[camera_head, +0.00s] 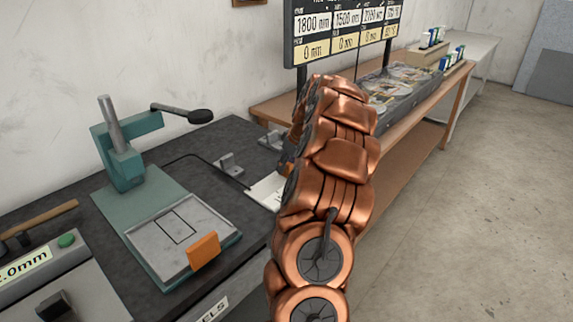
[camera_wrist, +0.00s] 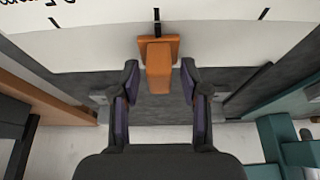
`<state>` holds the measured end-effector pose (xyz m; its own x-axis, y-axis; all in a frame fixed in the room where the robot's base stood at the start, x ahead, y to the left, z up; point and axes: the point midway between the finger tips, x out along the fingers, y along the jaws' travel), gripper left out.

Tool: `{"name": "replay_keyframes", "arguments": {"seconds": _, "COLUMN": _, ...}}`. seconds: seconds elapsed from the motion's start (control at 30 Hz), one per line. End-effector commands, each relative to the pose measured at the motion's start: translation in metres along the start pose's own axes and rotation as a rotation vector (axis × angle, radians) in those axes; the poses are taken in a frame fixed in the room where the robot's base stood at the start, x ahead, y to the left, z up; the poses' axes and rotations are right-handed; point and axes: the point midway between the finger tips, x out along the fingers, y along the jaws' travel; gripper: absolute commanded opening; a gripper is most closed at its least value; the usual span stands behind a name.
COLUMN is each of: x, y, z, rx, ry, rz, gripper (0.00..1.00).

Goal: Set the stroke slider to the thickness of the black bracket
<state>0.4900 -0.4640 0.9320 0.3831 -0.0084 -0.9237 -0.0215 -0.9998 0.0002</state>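The stroke slider appears as an orange handle (camera_wrist: 159,68) on a white scale plate (camera_wrist: 230,38) with black tick marks in the wrist view. The handle lies in line with one tick. My gripper (camera_wrist: 160,80) is open, with one finger on each side of the handle and a gap on both sides. In the head view my arm covers most of the slider, and part of the white plate (camera_head: 264,194) shows beside it. I cannot pick out a black bracket for certain; a small grey bracket (camera_head: 230,166) stands on the dark bench left of my arm.
A teal press (camera_head: 125,150) with a grey plate and an orange block (camera_head: 203,251) stands on the dark bench. A control box with a green button (camera_head: 66,240) is at front left. A display board (camera_head: 345,30) stands behind my arm. Open floor (camera_head: 470,220) lies right.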

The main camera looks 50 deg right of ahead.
Motion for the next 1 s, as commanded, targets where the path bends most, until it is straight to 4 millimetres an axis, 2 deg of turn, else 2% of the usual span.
{"name": "replay_keyframes", "arguments": {"seconds": 0.27, "x": 0.0, "y": 0.0, "z": 0.0, "rx": 0.0, "ry": 0.0, "rz": 0.0, "gripper": 0.48}}
{"name": "replay_keyframes", "arguments": {"seconds": 0.43, "x": -0.011, "y": 0.001, "z": 0.0, "rx": 0.0, "ry": 0.002, "rz": 0.002, "gripper": 0.48}}
{"name": "replay_keyframes", "arguments": {"seconds": 0.9, "x": -0.095, "y": 0.001, "z": -0.001, "rx": 0.001, "ry": 0.005, "rz": 0.005, "gripper": 0.48}}
{"name": "replay_keyframes", "arguments": {"seconds": 1.0, "x": -0.107, "y": 0.0, "z": -0.001, "rx": 0.0, "ry": 0.002, "rz": 0.001, "gripper": 0.48}}
